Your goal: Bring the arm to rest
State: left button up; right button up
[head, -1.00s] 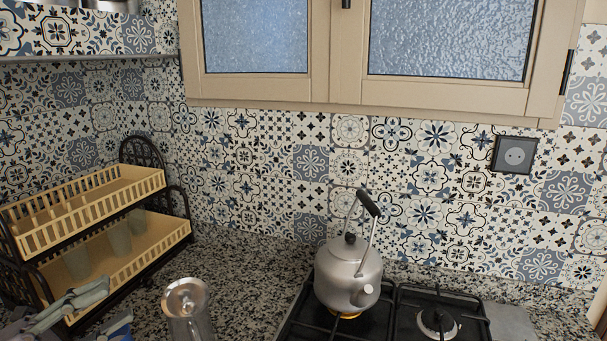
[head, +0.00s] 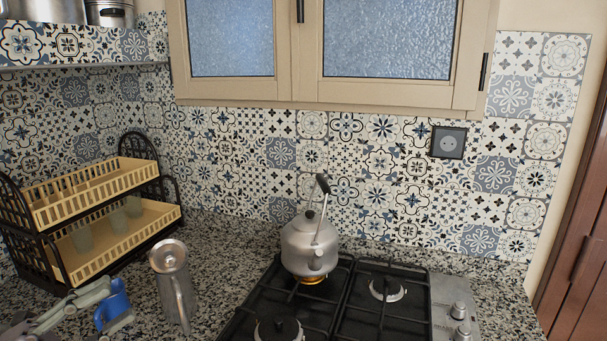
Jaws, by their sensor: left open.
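My left gripper (head: 72,306) shows at the lower left of the head view, low over the granite counter (head: 222,262). Its grey-green finger lies close beside a blue mug (head: 116,302). The gripper is open, and I cannot tell whether it touches the mug. The lower part of the gripper is cut off by the frame edge. My right gripper is not in view.
A metal jug (head: 172,280) stands right of the mug. A two-tier rack (head: 112,248) with glasses is behind my left gripper. A kettle (head: 309,246) sits on a lit burner of the gas hob (head: 346,313). Bare counter lies between jug and hob.

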pick_arm(q)
jog(key=w+a+f+n+t+y, duration=0.2)
jog(key=f+n+y, duration=0.6)
jog(key=f+n, duration=0.2)
jog(key=w+a+f+n+t+y, duration=0.1)
jog(key=a+f+n+y, duration=0.1)
jog(key=f+n+y, duration=0.75)
jog(key=s+d+f+n+g, duration=0.3)
jog(key=s+d+f+g, duration=0.3)
jog(key=s+f, duration=0.3)
jog(key=s+d+f+n+g, duration=0.3)
jog(key=s+d+f+g, duration=0.3)
jog(key=s, duration=0.5)
notch_tip(320, 180, down, 28)
jog(key=s+g+b, duration=0.1)
jog(key=b, duration=0.2)
jog(key=s+a+f+g+b, duration=0.1)
jog(key=s+a+f+b, duration=0.1)
jog(key=s+f, duration=1.5)
notch_tip(320, 180, down, 2)
jog(key=shift+s+a+f, duration=0.15)
jog(key=shift+a+f, duration=0.1)
jog(key=shift+a, duration=0.4)
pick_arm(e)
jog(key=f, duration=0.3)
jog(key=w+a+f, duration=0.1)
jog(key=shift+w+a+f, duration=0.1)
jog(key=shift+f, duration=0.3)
